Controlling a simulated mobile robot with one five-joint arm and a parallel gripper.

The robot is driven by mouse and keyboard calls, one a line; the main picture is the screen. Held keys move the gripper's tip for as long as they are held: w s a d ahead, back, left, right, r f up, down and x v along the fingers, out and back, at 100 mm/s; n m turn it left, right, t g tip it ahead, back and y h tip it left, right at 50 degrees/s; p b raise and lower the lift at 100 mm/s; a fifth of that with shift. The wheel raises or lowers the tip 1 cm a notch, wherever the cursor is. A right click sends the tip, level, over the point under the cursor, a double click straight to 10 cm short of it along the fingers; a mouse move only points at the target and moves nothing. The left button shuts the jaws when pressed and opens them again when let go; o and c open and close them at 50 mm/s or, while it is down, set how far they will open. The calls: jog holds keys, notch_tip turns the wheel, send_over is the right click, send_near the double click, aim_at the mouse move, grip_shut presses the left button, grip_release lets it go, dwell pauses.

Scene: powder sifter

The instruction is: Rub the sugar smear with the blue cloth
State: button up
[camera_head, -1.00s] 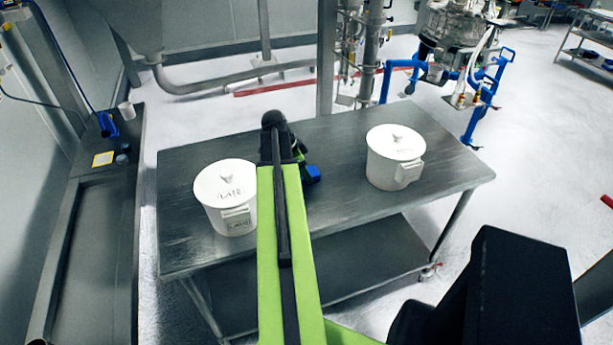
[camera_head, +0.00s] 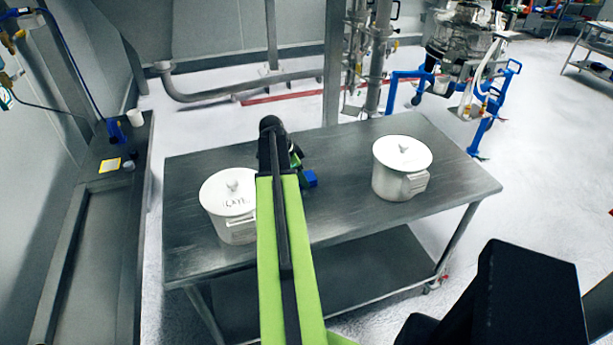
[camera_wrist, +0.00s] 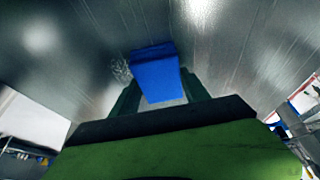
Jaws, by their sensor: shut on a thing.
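The blue cloth (camera_wrist: 155,78) is a small block-like piece held between the two dark fingers of my gripper (camera_wrist: 160,92) in the wrist view. In the head view the blue cloth (camera_head: 310,179) shows just right of my arm's end, over the steel table (camera_head: 335,215). A faint patch of whitish specks, which looks like the sugar smear (camera_wrist: 121,70), lies on the metal surface just left of the cloth in the wrist view. I cannot tell whether the cloth touches the surface. In the head view my arm hides the fingers, and I cannot make out the smear.
A white lidded pot (camera_head: 229,205) stands on the table left of my arm, and another white lidded pot (camera_head: 402,167) stands to the right. The tabletop between my arm and the right pot is clear. A dark bench (camera_head: 98,225) runs along the left.

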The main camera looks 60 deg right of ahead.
aim_at(311, 195)
jog(key=shift+s+a, duration=1.15)
jog(key=shift+a, duration=0.1)
jog(key=shift+s+a, duration=1.1)
jog(key=shift+a, duration=0.05)
jog(key=shift+s+a, duration=1.25)
jog(key=shift+r, duration=0.1)
notch_tip(311, 195, up, 6)
jog(key=p, duration=0.6)
notch_tip(311, 195, up, 3)
jog(key=p, duration=0.3)
